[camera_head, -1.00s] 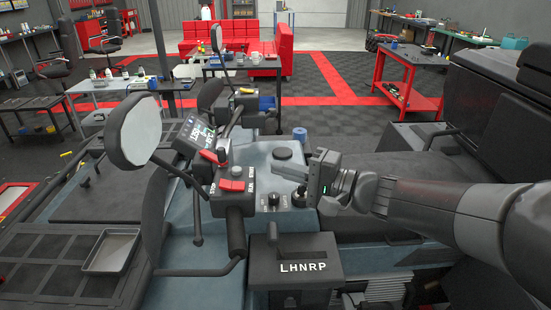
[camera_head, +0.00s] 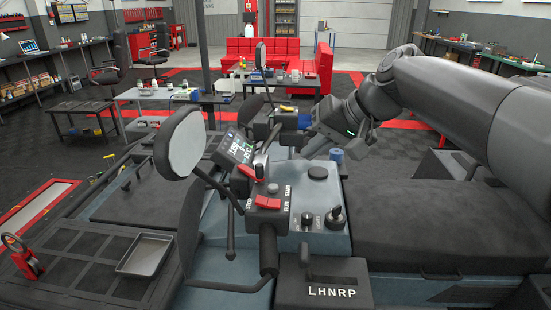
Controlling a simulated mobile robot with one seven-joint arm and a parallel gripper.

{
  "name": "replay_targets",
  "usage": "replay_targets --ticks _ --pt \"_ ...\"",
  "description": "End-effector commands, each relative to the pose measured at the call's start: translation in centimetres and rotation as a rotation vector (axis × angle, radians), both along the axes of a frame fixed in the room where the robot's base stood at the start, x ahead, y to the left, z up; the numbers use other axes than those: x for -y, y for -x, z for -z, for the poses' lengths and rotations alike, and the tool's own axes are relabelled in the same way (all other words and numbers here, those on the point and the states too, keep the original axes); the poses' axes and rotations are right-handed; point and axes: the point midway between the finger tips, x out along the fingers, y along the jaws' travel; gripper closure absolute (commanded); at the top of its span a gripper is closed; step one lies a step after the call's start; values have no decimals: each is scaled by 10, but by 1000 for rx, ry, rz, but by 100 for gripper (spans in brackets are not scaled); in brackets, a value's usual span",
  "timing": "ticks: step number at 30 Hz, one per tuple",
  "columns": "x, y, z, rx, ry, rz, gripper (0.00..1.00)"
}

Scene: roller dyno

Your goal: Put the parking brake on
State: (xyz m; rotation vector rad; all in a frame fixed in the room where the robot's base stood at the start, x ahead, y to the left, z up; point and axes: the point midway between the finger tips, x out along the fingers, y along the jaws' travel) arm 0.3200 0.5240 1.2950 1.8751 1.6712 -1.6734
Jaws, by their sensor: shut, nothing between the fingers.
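I cannot tell for sure which control is the parking brake. The handlebar of the quad carries a red lever (camera_head: 251,173) beside the display (camera_head: 236,147), with a grey lever (camera_head: 260,163) standing next to it. Below them a black switch box (camera_head: 266,217) holds red rocker switches (camera_head: 268,203). A shift box (camera_head: 322,283) marked LHNRP sits in front.
A round mirror (camera_head: 179,143) rises at left. The black seat (camera_head: 440,220) fills the right.

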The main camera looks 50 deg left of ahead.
Motion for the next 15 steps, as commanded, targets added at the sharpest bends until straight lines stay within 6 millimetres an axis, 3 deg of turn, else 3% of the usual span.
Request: replay_targets --ticks 6,15 --pt "0 -13 -17 107 35 28 100" --pt "1 -15 -19 123 40 35 100"
